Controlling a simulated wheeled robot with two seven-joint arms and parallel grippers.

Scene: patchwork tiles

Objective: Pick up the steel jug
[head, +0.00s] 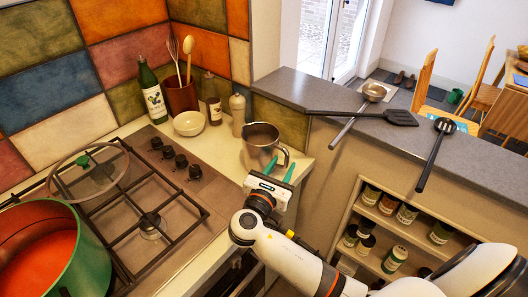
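The steel jug (261,138) stands upright on the pale counter in the corner, right of the hob, with its handle toward the right and front. My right gripper (283,163) is just in front of the jug, at the handle side. Its two teal fingers are apart, with the tips close to the handle. Whether they touch the handle, I cannot tell. The jug's lower front is partly hidden by the fingers. My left gripper is not in view.
A green pot (88,250) of red food and a glass lid (90,172) are on the hob at left. A white bowl (189,123), bottle (152,94) and pepper mill (237,114) stand behind. Utensils lie on the grey ledge (300,88), above a jar shelf (352,262).

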